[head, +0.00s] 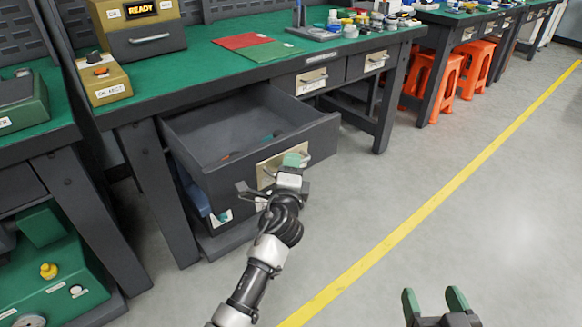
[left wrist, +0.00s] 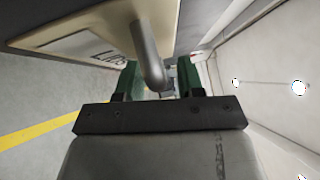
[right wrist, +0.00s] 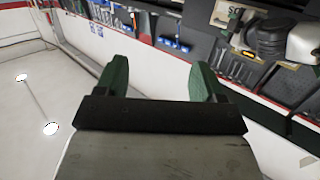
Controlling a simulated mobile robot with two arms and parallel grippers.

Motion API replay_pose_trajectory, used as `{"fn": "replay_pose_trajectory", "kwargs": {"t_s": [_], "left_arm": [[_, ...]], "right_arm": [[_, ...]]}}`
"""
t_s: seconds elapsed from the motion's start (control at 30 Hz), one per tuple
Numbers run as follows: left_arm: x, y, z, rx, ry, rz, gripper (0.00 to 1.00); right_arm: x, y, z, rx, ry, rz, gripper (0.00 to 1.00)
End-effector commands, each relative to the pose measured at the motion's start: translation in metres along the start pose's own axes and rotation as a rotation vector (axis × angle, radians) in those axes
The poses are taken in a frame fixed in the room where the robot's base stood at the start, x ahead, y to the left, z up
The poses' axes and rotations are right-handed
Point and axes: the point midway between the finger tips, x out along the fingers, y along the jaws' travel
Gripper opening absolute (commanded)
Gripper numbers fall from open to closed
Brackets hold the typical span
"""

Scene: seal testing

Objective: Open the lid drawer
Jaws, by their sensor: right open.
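The lid drawer (head: 325,139) is the dark grey upper drawer under the green-topped bench, and it stands pulled well out. Its front carries a cream plate (head: 268,172), whose lettering reads like "Lids" in the left wrist view (left wrist: 75,48). My left gripper (head: 294,160) is at this plate. In the left wrist view, the grey metal handle (left wrist: 148,55) runs between its green fingers, which are closed in around it; the exact contact is hidden. My right gripper (head: 435,302) is open and empty above the floor at the lower right.
A few small coloured items lie inside the drawer. A lower blue bin (head: 190,190) sits beneath it. A red mat (head: 240,41) and a green folder lie on the bench. Orange stools (head: 440,85) stand at the back. The floor right of the drawer is clear.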

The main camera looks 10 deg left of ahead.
Motion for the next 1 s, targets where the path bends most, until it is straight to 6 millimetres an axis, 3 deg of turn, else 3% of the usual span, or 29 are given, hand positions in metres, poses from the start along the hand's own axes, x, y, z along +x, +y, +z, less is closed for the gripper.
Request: {"fn": "replay_pose_trajectory", "kwargs": {"t_s": [0.27, 0.5, 0.7, 1.0], "left_arm": [[-0.011, 0.000, 0.000, 0.000, 0.000, 0.001, 0.38], [-0.058, 0.000, 0.000, -0.002, 0.001, 0.003, 0.38], [-0.092, 0.001, 0.000, -0.001, 0.000, 0.002, 0.38], [-0.108, 0.000, 0.000, 0.000, 0.000, 0.000, 0.38]], "right_arm": [[-0.001, 0.001, 0.002, -0.006, -0.029, 0.001, 0.69], [-0.007, 0.005, 0.021, -0.008, -0.175, 0.009, 0.69], [-0.009, 0.005, 0.026, -0.006, -0.201, 0.011, 0.69], [-0.008, 0.005, 0.025, -0.006, -0.195, 0.011, 0.69]]}}
